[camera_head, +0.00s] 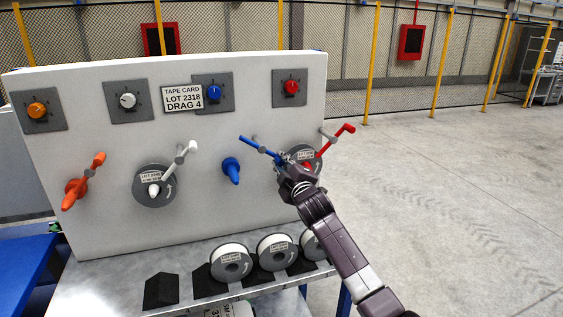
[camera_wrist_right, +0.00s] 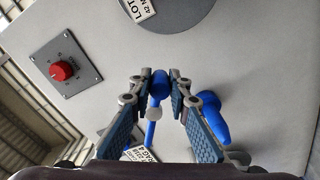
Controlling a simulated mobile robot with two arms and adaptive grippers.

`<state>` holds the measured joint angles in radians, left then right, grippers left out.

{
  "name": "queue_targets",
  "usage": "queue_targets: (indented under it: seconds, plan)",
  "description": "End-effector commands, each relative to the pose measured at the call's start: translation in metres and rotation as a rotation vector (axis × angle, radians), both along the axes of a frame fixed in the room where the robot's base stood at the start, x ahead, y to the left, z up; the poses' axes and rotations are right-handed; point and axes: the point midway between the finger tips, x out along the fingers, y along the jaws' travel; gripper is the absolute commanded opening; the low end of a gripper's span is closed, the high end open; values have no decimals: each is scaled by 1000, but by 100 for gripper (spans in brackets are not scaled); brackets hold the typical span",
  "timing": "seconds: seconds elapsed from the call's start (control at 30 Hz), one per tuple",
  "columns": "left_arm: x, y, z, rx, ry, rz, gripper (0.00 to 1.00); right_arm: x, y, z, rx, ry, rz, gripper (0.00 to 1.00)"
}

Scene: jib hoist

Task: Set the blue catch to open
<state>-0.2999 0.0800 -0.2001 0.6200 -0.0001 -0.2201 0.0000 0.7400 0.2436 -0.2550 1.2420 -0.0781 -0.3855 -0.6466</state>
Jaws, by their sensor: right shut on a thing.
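The blue catch (camera_head: 263,149) is a slim blue lever on a grey pivot on the pale panel (camera_head: 115,220). In the head view it slopes from upper left down to the right. My right gripper (camera_head: 282,160) is at its lower right end. In the right wrist view my right gripper (camera_wrist_right: 160,77) is shut on the blue catch's thick end (camera_wrist_right: 160,84), between its fingertips. A blue spindle (camera_head: 231,170) sticks out of the panel to the left of the gripper, with no reel on it. My left gripper is not in view.
A red catch (camera_head: 340,136) and a spindle with a reel (camera_head: 301,152) are close beside the right gripper. White (camera_head: 182,157) and orange (camera_head: 93,164) catches are further left. Dials and a tape card (camera_head: 181,97) sit above. Several reels stand on the shelf (camera_head: 215,297) below.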

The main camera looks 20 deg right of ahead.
Motion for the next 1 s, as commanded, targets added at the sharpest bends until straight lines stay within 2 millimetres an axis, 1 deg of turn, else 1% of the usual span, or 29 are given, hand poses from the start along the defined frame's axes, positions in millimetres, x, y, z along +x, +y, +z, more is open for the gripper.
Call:
queue_targets:
  seconds: [0.43, 0.47, 0.6, 0.63, 0.87, 1.0]
  plan:
    - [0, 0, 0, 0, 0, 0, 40, 0, 1, -3, 15, 4, 1, 0]
    - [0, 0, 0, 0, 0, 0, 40, 0, 1, -3, 15, 4, 1, 18]
    - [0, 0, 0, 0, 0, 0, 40, 0, 1, -2, 14, 3, 1, 33]
    - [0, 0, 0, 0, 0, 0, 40, 0, 1, -2, 14, 3, 1, 34]
    - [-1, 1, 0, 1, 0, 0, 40, 0, 1, -1, 13, 1, 0, 34]
    - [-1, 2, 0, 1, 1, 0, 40, -4, 0, -1, 12, 1, 0, 34]
